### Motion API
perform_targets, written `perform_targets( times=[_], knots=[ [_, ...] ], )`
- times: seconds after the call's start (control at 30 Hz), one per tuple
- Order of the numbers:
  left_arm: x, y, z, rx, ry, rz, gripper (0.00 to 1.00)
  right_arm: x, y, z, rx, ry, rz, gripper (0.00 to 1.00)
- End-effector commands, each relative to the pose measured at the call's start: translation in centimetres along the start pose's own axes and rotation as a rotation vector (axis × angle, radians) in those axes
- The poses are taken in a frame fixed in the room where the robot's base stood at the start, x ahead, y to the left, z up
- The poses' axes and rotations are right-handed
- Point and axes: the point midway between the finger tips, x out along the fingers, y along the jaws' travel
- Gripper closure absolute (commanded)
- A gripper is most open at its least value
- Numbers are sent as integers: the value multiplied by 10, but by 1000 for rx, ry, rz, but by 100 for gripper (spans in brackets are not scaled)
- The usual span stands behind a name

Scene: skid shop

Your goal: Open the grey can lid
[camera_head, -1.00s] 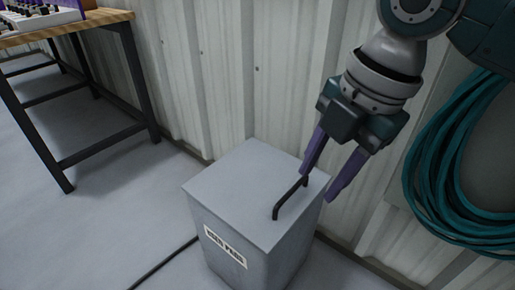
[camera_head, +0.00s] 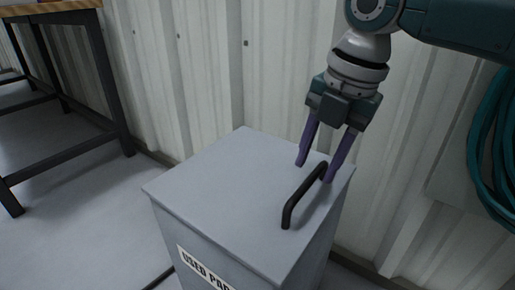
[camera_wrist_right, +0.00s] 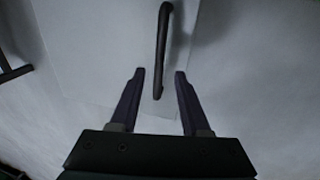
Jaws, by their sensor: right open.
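The grey can (camera_head: 185,237) stands on the floor with its flat lid (camera_head: 222,178) closed. A black bar handle (camera_head: 303,196) rises from the right part of the lid. My right gripper (camera_head: 315,172) is open and empty, with its purple fingers pointing down at the far end of the handle. In the right wrist view the handle (camera_wrist_right: 162,50) runs up the picture and its near end lies between the two open fingertips (camera_wrist_right: 160,72). I cannot tell whether a finger touches it. My left gripper is not in view.
A corrugated white wall (camera_head: 205,70) stands close behind the can. A workbench with dark legs (camera_head: 108,80) is at the left, and a coiled teal hose (camera_head: 492,150) hangs at the right. The floor (camera_head: 75,200) left of the can is clear.

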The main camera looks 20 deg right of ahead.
Motion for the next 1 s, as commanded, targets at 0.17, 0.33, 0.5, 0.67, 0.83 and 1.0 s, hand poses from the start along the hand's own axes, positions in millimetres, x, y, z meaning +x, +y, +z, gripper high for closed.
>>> perform_targets(
  times=[0.17,0.33,0.5,0.67,0.83,1.0],
  knots=[
    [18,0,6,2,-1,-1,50,27,0,0,-1,-1,0,53],
    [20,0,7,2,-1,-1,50,31,0,0,-2,-1,1,53],
    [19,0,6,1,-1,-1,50,30,0,0,-1,-1,1,53],
    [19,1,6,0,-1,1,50,30,0,0,-1,-1,1,68],
    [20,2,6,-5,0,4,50,30,0,0,-1,-1,0,87],
    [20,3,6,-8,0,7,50,30,0,0,-1,-1,0,100]
  ],
)
